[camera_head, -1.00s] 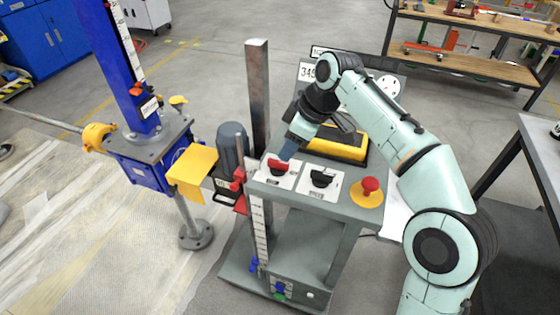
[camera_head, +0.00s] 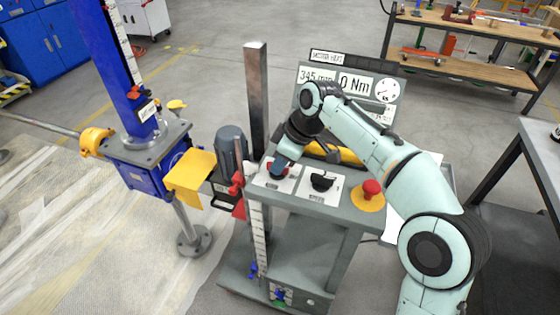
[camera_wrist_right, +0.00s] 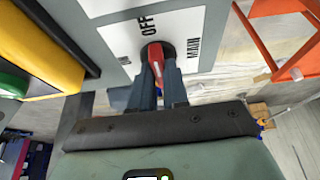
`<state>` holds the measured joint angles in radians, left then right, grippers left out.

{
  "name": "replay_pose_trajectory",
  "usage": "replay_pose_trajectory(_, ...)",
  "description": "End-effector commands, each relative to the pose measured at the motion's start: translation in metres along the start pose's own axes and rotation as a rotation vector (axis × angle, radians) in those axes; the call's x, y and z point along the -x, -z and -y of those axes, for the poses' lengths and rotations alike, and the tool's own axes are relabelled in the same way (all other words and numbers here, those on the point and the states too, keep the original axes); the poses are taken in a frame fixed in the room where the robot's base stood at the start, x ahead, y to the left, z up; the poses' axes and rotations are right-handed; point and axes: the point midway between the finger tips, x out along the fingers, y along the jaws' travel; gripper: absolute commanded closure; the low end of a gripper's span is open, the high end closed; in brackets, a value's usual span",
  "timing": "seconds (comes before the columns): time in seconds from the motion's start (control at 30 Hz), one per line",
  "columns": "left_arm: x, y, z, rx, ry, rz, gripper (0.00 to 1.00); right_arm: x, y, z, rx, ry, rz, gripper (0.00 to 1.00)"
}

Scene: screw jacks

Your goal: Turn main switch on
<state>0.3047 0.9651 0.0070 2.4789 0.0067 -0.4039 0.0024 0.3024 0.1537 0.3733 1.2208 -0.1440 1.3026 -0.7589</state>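The main switch (camera_head: 270,170) is a red handle on a white plate at the near left of the grey control panel. My right gripper (camera_head: 279,167) is down on it and hides most of it in the head view. In the right wrist view the red handle (camera_wrist_right: 155,58) stands between the two fingertips of the gripper (camera_wrist_right: 160,72), which are closed in on both its sides. The handle's end lies towards the OFF label (camera_wrist_right: 148,22). The ON and MAIN labels show to either side. My left gripper is not in view.
A black rotary switch (camera_head: 322,181) and a red emergency button (camera_head: 371,188) on yellow sit to the right on the panel. Behind are a yellow-and-black item (camera_head: 348,156) and displays reading 345 mm and 0 Nm. A blue screw jack (camera_head: 140,165) stands left.

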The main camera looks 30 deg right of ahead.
Motion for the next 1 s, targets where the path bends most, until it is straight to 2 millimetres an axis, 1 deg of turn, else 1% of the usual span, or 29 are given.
replay_pose_trajectory(0.27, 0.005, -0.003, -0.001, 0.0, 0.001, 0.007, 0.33, 0.002, 0.0, -0.001, 0.035, 0.014, 0.0, 1.0)
replay_pose_trajectory(0.47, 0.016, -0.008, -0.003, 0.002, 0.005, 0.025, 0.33, 0.003, 0.001, -0.002, 0.134, 0.055, 0.0, 1.0)
replay_pose_trajectory(0.57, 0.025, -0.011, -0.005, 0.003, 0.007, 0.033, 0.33, 0.004, 0.002, -0.002, 0.208, 0.086, 0.0, 1.0)
replay_pose_trajectory(1.0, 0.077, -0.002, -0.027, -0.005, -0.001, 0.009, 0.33, 0.005, 0.005, -0.005, 0.592, 0.244, -0.002, 1.0)
